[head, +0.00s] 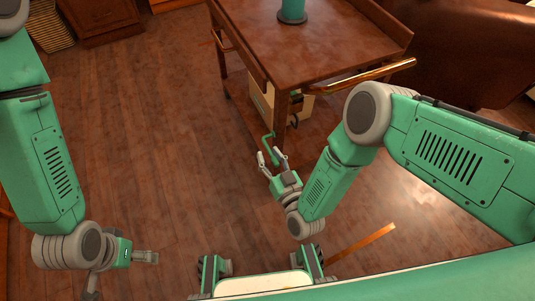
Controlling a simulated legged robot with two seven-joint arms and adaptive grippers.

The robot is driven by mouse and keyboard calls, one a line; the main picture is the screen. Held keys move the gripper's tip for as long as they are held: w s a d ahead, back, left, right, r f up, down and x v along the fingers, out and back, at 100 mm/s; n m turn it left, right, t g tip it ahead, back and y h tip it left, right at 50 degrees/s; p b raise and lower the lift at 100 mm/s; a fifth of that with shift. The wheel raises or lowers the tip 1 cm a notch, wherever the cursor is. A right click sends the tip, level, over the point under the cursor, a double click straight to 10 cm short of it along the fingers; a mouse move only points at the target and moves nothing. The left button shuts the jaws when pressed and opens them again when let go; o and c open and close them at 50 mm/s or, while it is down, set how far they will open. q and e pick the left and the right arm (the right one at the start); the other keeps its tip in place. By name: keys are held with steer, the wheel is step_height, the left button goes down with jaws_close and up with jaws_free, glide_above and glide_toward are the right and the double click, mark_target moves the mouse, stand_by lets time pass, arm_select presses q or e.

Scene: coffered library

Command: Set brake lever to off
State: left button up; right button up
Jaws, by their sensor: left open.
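A green bent brake lever (268,143) is low on the wooden cart, by its near leg. My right gripper (272,154) is at the lever, with its two fingers apart and the lower part of the lever seeming to lie between them. I cannot tell whether either finger touches it. The lever's pivot and any on or off marking are too small to make out. My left gripper (124,275) is open and empty at the lower left, over the floor and far from the cart.
The wooden cart (300,50) has a brass handle (360,76) on its near right side, close to my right arm. A green object (291,12) stands on its top, and a pale box (262,98) sits below. A brown leather seat (465,50) is at right. The left floor is clear.

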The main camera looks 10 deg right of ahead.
mark_target(269, 150)
steer(key=shift+w, duration=0.4)
steer(key=shift+w+d, duration=0.2)
steer(key=shift+d, duration=0.25)
steer(key=shift+a, duration=0.15)
steer(key=c, duration=0.5)
steer(key=shift+a, duration=0.15)
jaws_close()
steer(key=shift+a, duration=0.15)
steer(key=shift+r+p, duration=0.15)
steer(key=shift+p, duration=0.2)
steer(key=r+g+p, duration=0.1)
steer(key=g+p, duration=0.1)
steer(key=p, duration=0.1)
steer(key=r+g+h+p, duration=0.1)
steer(key=g+p, duration=0.1)
steer(key=p, duration=0.1)
steer(key=shift+w+r+g+h+p, duration=0.2)
steer(key=shift+g+h+p, duration=0.1)
steer(key=shift+p, duration=0.05)
arm_select(q)
step_height(269, 150, up, 9)
steer(key=p, duration=0.1)
steer(key=shift+d+p, duration=0.4)
arm_select(e)
steer(key=shift+w+r+g+h, duration=0.25)
steer(key=shift+g+h, duration=0.05)
steer(key=shift+g, duration=0.7)
arm_select(q)
steer(key=shift+r, duration=0.15)
